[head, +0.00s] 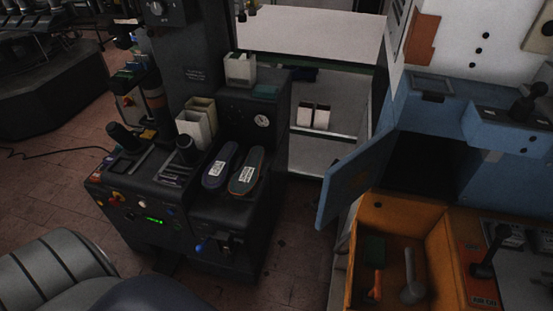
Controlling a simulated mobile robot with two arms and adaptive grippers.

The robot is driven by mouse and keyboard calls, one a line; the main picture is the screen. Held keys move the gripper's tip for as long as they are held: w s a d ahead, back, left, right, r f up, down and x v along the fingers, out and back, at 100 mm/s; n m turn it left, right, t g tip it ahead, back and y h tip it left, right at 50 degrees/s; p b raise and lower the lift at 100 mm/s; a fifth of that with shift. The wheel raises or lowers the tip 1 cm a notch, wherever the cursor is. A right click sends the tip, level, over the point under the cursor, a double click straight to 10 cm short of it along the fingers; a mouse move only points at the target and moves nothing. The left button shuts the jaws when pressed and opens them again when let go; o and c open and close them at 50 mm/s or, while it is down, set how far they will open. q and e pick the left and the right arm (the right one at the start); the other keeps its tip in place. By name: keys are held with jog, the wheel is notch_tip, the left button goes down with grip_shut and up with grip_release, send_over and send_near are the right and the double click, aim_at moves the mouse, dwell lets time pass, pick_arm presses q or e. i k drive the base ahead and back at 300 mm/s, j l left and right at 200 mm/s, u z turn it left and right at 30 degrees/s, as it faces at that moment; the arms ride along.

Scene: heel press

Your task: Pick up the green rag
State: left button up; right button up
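A flat dark green patch (265,91), which looks like a folded rag, lies on top of the black heel press (262,107), just right of a pale open box. It is dim and small, so I cannot be sure it is cloth. Another green item (375,249) lies in the orange bin at the lower right, beside an orange handle; it looks more like a brush or tool head. Neither of my grippers shows in the head view.
Two dark shoe soles (246,171) with white labels rest on the press front. Pale boxes (197,121) stand beside them. A blue door (350,180) hangs open right of centre. The orange bin (435,245) holds tools. Tiled floor (300,245) is free between press and bin.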

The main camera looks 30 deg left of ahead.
aim_at(374, 251)
jog(key=j+u, duration=0.2)
jog(key=u, duration=0.25)
jog(key=j+u, duration=0.2)
jog(key=u, duration=0.25)
jog(key=j+u, duration=0.25)
jog(key=u, duration=0.2)
jog(key=i+j+z, duration=0.25)
jog(key=i+j, duration=0.15)
jog(key=j, duration=0.15)
jog(key=i+j+z, duration=0.1)
jog(key=z, duration=0.35)
jog(key=i+j+z, duration=0.1)
jog(key=z, duration=0.35)
jog(key=i+j+z, duration=0.1)
jog(key=j+z, duration=0.15)
jog(key=z, duration=0.2)
jog(key=j+z, duration=0.2)
jog(key=z, duration=0.25)
jog(key=j+z, duration=0.75)
jog(key=i+l, duration=0.05)
